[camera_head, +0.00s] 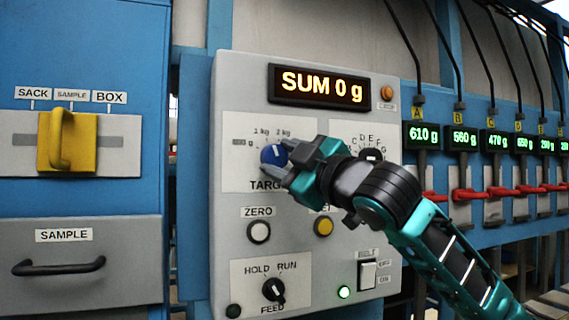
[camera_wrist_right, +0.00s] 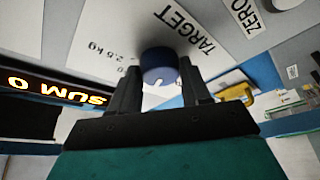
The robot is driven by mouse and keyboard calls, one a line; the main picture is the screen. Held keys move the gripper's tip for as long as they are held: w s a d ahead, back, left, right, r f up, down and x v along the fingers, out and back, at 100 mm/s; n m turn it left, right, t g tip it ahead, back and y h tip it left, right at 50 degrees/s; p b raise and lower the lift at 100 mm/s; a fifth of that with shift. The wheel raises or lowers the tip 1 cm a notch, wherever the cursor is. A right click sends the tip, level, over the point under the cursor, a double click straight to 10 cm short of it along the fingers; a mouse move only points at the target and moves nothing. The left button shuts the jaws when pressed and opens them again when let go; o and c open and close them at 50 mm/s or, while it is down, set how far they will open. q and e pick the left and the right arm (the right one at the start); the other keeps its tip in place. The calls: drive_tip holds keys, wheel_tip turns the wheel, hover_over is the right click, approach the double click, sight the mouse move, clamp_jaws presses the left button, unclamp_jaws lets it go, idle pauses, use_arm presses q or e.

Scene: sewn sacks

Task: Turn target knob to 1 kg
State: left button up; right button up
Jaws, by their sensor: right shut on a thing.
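The blue target knob (camera_head: 272,155) sits on the grey control panel above the TARGET label, with "1 kg" and "2 kg" marks over it and another gram mark to its left. A pale pointer line shows on the knob, roughly upright; I cannot tell exactly which mark it meets. My right gripper (camera_head: 290,165) reaches in from the right and is shut on the knob. In the right wrist view the knob (camera_wrist_right: 158,66) sits between the two fingers (camera_wrist_right: 158,84). The gripper partly hides the knob and the label. My left gripper is not in view.
The display (camera_head: 320,86) reads SUM 0 g. A letter selector (camera_head: 371,155) is partly behind my right gripper. ZERO button (camera_head: 259,231), yellow button (camera_head: 323,227) and HOLD/RUN knob (camera_head: 273,290) sit below. A yellow slider (camera_head: 85,141) is left; red levers (camera_head: 469,194) are right.

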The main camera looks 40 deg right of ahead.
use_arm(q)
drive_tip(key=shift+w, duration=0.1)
use_arm(e)
drive_tip(key=o, duration=1)
drive_tip(key=shift+o, duration=0.2)
use_arm(q)
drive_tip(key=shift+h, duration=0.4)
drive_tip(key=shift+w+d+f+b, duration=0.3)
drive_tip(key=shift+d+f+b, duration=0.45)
drive_tip(key=shift+b, duration=0.95)
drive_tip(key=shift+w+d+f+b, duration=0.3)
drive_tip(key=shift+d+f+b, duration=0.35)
drive_tip(key=shift+b, duration=1)
use_arm(e)
drive_tip(key=v, duration=1.3)
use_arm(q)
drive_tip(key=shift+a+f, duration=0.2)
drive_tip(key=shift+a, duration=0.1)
use_arm(e)
drive_tip(key=shift+w, duration=0.1)
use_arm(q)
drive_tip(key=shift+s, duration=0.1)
